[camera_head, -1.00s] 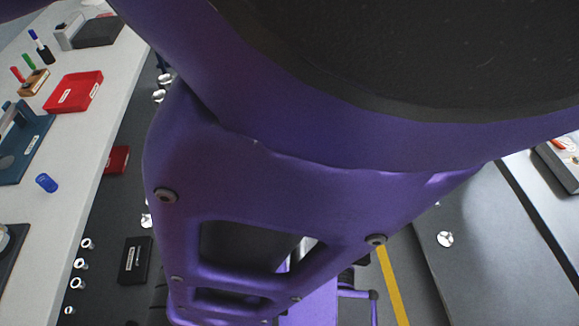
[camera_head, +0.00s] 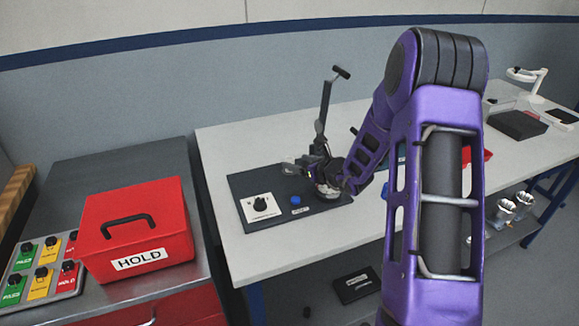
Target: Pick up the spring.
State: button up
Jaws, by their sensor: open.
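A small blue cylinder (camera_head: 386,190), perhaps the spring, stands on the white bench just left of my forearm and is partly hidden by it. Coils cannot be made out at this size. My gripper (camera_head: 294,168) is open and small in the head view, over the mat's back right part, beside an upright lever with a black handle (camera_head: 327,100). It appears empty and apart from both blue pieces. Its fingers blend with the dark fixture there.
A white plate with a black knob (camera_head: 260,206) lies on the mat's left. A red HOLD box (camera_head: 135,232) and a button panel (camera_head: 40,268) stand on the grey cabinet at left. My arm hides the bench's middle. The bench front (camera_head: 300,245) is clear.

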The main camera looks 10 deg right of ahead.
aim_at(292, 161)
jog(key=x, duration=0.5)
jog(key=shift+a+f, duration=0.1)
jog(key=shift+f, duration=0.05)
grip_shut()
